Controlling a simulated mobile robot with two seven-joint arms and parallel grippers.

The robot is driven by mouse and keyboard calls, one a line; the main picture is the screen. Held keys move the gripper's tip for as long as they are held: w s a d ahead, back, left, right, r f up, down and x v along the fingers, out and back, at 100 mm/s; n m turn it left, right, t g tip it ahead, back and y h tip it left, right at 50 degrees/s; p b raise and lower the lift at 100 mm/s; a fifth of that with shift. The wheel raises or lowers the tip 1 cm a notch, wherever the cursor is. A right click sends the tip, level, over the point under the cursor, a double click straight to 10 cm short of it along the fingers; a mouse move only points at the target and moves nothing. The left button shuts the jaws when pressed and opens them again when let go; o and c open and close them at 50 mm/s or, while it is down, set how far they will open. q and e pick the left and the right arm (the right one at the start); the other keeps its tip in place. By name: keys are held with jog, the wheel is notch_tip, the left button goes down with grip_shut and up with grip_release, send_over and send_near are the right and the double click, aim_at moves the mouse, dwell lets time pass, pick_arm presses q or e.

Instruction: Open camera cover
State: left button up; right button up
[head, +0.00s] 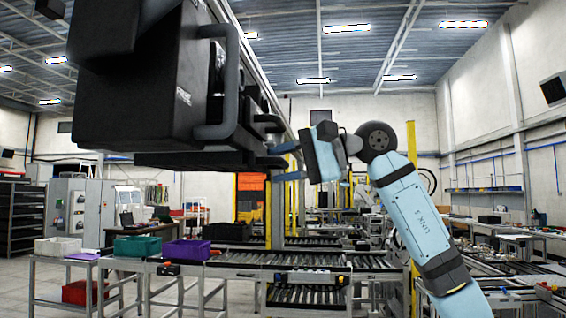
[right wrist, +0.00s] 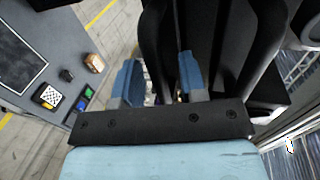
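A large black camera housing (head: 140,95) hangs at the upper left of the head view, with a thick black bar handle (head: 228,100) on its near side. Further handles and a flat black panel (head: 205,159) show behind and below it. My right gripper (head: 288,162) is just right of the panel's far end, its two blue fingers apart. In the right wrist view the fingers (right wrist: 160,78) are spread with a gap between them, and black curved bars (right wrist: 154,40) rise close behind. I cannot tell if they touch anything. My left gripper is not in view.
Roller conveyors (head: 290,262) run below. A purple bin (head: 192,250), a green bin (head: 137,246) and a white bin (head: 58,247) stand on racks at left. A yellow post (head: 411,150) stands behind my right arm. Open air lies below the housing.

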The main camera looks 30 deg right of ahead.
jog(key=shift+c, duration=0.3)
grip_shut()
jog(key=shift+s+d, duration=0.15)
jog(key=shift+d, duration=0.1)
jog(key=f+b+v, duration=0.2)
jog(key=v, duration=0.9)
jog(key=shift+s+d+f, duration=0.15)
jog(key=shift+s+d, duration=0.3)
jog(key=shift+d, duration=0.05)
jog(key=shift+o, duration=0.3)
grip_release()
jog(key=shift+d, duration=0.15)
